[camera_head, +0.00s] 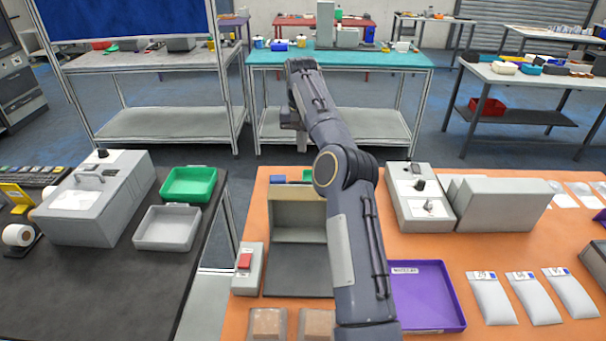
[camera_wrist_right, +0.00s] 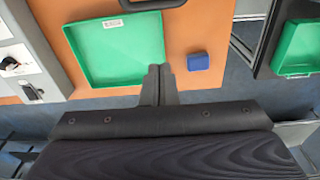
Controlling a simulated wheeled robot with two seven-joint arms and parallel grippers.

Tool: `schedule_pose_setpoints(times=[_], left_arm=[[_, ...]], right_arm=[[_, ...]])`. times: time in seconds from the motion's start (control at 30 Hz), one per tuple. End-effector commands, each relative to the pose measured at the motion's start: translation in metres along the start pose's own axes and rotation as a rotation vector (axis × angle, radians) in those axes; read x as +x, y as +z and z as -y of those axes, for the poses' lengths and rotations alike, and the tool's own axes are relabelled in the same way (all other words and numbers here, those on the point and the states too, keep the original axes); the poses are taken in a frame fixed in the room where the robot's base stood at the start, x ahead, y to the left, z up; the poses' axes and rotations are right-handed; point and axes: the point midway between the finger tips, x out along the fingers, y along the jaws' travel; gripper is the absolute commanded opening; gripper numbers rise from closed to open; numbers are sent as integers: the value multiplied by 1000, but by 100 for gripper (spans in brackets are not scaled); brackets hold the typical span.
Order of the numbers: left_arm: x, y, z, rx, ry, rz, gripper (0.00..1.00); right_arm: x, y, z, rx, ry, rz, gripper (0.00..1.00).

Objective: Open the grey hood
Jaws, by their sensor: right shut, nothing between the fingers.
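A grey hood-like housing (camera_head: 298,192) stands on the orange table in the head view, with a beige inner wall facing me and a dark plate in front. My right arm crosses in front of it and hides its right side. I cannot tell how far the hood is open. My right gripper (camera_wrist_right: 158,72) is shut and empty in the wrist view, near the table's edge between a green tray (camera_wrist_right: 115,55) and a blue block (camera_wrist_right: 198,60). It touches neither clearly. In the head view its fingers cannot be made out. My left gripper is out of view.
A red-button box (camera_head: 246,267) stands left of the housing, and a purple tray (camera_head: 455,312) right of my arm. A grey device (camera_head: 420,197) and grey box (camera_head: 505,205) stand further right. A dark curved handle (camera_wrist_right: 150,4) shows at the wrist view's top.

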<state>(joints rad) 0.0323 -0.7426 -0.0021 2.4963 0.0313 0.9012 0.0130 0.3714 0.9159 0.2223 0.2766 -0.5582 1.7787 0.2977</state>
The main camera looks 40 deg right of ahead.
Motion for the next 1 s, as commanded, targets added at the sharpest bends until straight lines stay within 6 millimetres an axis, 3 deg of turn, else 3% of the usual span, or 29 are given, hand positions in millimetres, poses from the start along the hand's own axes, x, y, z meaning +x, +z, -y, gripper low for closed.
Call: schedule_pose_setpoints(times=[0.23,0.47,0.8,1.0], left_arm=[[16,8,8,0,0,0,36],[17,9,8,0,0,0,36],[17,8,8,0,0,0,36],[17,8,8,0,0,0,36]], right_arm=[[47,1,-2,-2,0,5,0],[95,1,-1,-2,-1,6,0],[83,32,-1,-3,-2,3,0],[81,38,-1,-3,-2,2,0]])
